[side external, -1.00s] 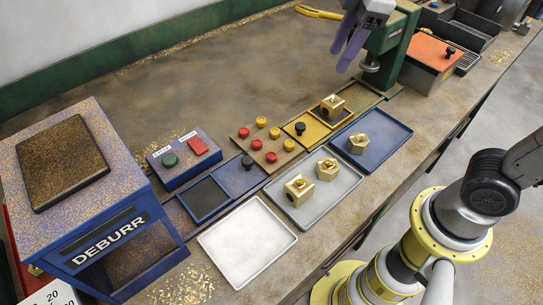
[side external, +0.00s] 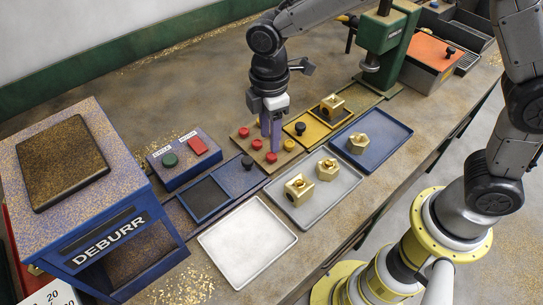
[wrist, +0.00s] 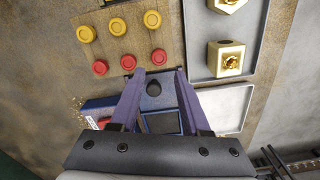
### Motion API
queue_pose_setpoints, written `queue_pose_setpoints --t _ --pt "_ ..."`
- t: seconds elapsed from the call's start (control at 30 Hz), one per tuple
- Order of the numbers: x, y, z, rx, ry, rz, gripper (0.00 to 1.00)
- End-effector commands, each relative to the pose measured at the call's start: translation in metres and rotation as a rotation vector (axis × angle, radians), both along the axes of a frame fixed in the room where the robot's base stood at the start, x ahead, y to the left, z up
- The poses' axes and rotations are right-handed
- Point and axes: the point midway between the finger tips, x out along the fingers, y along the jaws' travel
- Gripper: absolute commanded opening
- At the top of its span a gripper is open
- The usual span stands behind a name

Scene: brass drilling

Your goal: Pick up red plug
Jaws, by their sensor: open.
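Three red plugs stand in a row on a wooden board. In the side view they are the left one (side external: 243,132), the middle one (side external: 256,144) and the near one (side external: 271,157). In the wrist view, they show as one at left (wrist: 100,68), one in the middle (wrist: 128,62) and one at right (wrist: 159,56). My gripper (side external: 271,144) points down over the board with purple fingers apart and empty. In the wrist view, my gripper (wrist: 159,72) has its fingertips just below the right red plug in the picture, with no plug between them.
Yellow plugs (wrist: 117,25) form a second row on the board (side external: 237,139). A grey tray (side external: 326,204) with two brass parts and a blue tray (side external: 395,130) lie right. A control box (side external: 178,177) with green and red buttons is left. An empty white tray (side external: 247,242) lies in front.

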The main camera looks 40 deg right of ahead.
Motion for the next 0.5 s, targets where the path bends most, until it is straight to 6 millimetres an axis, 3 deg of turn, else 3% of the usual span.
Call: queue_pose_setpoints --t 0.27,0.5 --pt "-0.001 -0.002 -0.021 -0.001 0.002 -0.001 0.47" --pt "0.0 -0.005 -0.054 -0.001 0.002 -0.001 0.47"
